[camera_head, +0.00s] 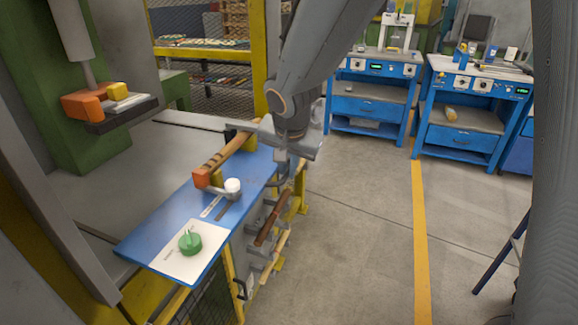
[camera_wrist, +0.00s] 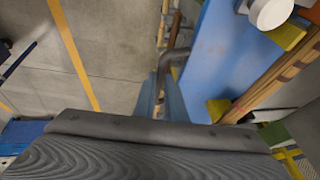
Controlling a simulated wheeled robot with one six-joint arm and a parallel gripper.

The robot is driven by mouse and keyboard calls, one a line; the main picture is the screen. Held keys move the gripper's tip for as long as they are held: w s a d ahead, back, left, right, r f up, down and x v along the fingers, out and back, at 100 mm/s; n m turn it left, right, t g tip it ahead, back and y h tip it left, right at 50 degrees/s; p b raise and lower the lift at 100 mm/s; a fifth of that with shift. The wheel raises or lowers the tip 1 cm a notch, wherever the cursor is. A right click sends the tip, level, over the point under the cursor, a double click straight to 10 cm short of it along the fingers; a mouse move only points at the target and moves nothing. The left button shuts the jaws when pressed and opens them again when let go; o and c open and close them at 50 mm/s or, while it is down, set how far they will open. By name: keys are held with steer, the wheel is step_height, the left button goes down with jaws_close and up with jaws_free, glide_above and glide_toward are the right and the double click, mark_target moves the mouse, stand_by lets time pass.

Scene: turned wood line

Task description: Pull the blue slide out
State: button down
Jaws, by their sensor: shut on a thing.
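The blue slide looks like the flat blue plate (camera_head: 160,228) on the machine front; its blue surface also shows in the wrist view (camera_wrist: 215,60). My gripper (camera_head: 283,172) is at the plate's right edge, toward its far end. In the wrist view my gripper (camera_wrist: 160,97) is shut on a grey bent handle (camera_wrist: 174,60) beside the blue edge. The grip itself is partly hidden in the head view by my wrist. A wooden bar (camera_head: 228,150) with an orange end block (camera_head: 203,179) lies over the plate.
A white knob (camera_head: 233,186) and a green knob on a white panel (camera_head: 190,242) sit on the plate. A turned wooden piece (camera_head: 268,222) is below its right edge. Open floor (camera_head: 360,230) lies to the right; blue benches (camera_head: 460,130) stand behind.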

steer(key=shift+d, duration=0.2)
steer(key=c, duration=1.8)
jaws_free()
steer(key=shift+d, duration=0.1)
steer(key=shift+s, duration=0.1)
steer(key=v, duration=0.7)
steer(key=shift+s+r, duration=0.1)
steer(key=shift+r, duration=0.3)
steer(key=s+d+f+n+g, duration=0.1)
steer(key=s+d+f, duration=0.3)
steer(key=s, duration=0.1)
steer(key=s+d+f+n+g, duration=0.2)
steer(key=s+d+f, duration=0.2)
steer(key=s+d, duration=0.1)
steer(key=s+d+f+n+g, duration=0.1)
steer(key=s+d+f+n, duration=0.1)
steer(key=s+d+f, duration=0.2)
steer(key=shift+s+d+f+g, duration=0.15)
steer(key=shift+s+d, duration=0.1)
steer(key=shift+s, duration=0.2)
steer(key=shift+s+d+r+g, duration=0.1)
steer(key=shift+s+d, duration=0.15)
steer(key=shift+s, duration=0.25)
steer(key=shift+s+d+f+g, duration=0.15)
steer(key=shift+s+d, duration=0.1)
steer(key=shift+s, duration=0.2)
